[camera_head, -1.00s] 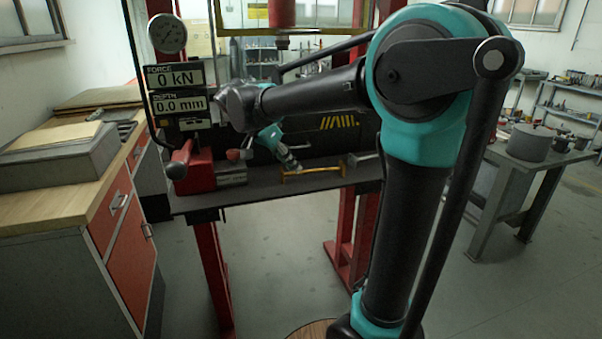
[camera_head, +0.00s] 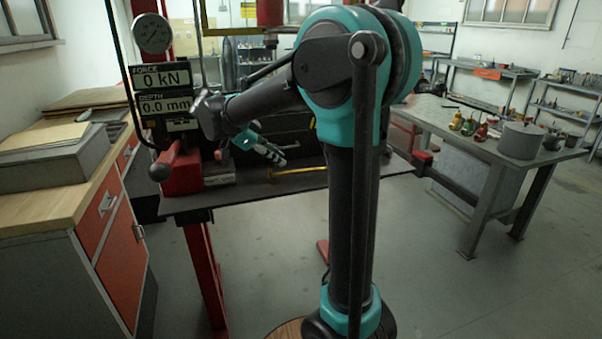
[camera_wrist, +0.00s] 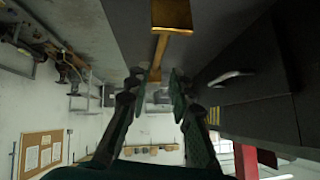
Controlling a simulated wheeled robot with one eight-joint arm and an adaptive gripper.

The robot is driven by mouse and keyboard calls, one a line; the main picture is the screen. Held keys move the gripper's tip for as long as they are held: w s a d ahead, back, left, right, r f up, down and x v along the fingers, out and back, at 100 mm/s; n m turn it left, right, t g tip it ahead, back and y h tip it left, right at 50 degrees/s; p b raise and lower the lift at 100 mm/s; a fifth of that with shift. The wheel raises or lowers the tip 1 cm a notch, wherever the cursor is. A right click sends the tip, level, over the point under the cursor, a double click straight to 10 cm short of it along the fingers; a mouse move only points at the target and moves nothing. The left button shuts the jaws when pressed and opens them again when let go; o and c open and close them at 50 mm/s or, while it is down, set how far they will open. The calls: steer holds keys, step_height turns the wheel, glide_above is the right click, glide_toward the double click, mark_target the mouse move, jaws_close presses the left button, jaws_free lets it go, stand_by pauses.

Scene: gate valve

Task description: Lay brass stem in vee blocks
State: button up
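The brass stem (camera_head: 297,170) is a thin yellow rod on or just above the dark press table. In the wrist view, the stem (camera_wrist: 160,48) runs from a square brass end at the top towards the space between my fingers. My gripper (camera_head: 283,160) is at the left part of the stem and points down and right. In the wrist view, my gripper (camera_wrist: 161,84) has its two fingers apart with a gap between them. I cannot tell whether they touch the stem. I cannot make out vee blocks clearly; a grey block (camera_head: 219,172) sits beside the red press part.
The press table (camera_head: 215,200) has red posts and gauge displays (camera_head: 162,90) at its left. A wooden-topped cabinet (camera_head: 40,205) stands left. A grey bench (camera_head: 478,140) with small bottles and a pot (camera_head: 527,140) stands right. My arm hides the table's middle right.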

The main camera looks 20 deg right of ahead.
mark_target(302, 172)
steer(key=x, duration=0.8)
steer(key=shift+d+f, duration=0.15)
steer(key=shift+f, duration=0.1)
jaws_close()
